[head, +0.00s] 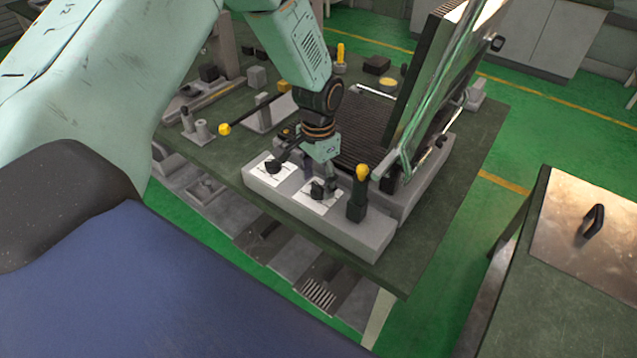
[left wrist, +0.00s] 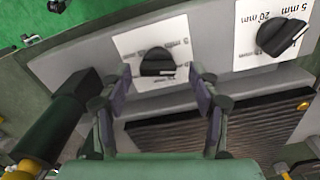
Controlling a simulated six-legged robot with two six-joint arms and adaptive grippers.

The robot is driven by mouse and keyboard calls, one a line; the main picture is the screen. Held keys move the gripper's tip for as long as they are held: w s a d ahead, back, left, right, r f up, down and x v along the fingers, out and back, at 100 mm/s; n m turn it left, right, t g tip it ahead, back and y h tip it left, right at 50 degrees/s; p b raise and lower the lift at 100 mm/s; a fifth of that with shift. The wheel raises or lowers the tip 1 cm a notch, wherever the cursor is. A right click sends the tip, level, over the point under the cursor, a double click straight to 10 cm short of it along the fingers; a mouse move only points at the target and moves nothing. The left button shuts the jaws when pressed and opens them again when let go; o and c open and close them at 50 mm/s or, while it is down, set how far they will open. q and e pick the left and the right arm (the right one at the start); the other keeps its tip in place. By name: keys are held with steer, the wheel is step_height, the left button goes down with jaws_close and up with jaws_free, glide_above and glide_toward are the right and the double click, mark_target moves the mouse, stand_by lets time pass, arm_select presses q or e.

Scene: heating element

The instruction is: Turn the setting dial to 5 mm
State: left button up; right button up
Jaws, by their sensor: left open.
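The setting dial is a black knob on a white card marked 5 mm and 20 mm, on the left of the grey control box in the head view (head: 273,168). It is at the upper right in the left wrist view (left wrist: 280,37), its white mark toward the right; the exact setting is unclear. A second black dial (head: 318,190) on its own card shows in the left wrist view (left wrist: 157,62), ahead of and between the fingertips. My left gripper (head: 320,180), also in the left wrist view (left wrist: 160,80), is open and empty over this second dial; contact cannot be told.
A black handle with a yellow knob (head: 357,195) stands beside the second dial. A tilted panel (head: 430,95) rises behind the box (head: 345,235). A yellow-tipped lever (head: 225,129) is at the left. A separate table (head: 585,235) is at the right.

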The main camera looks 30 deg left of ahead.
arm_select(q)
steer(key=shift+s+d+f, duration=0.15)
steer(key=shift+d+f, duration=0.05)
steer(key=shift+f, duration=0.2)
steer(key=shift+a+f, duration=0.15)
steer(key=shift+a, duration=0.05)
steer(key=shift+c, duration=1.4)
steer(key=shift+d, duration=0.2)
steer(key=c, duration=0.3)
steer(key=shift+a, duration=0.1)
steer(key=c, duration=0.3)
steer(key=shift+c, duration=1.4)
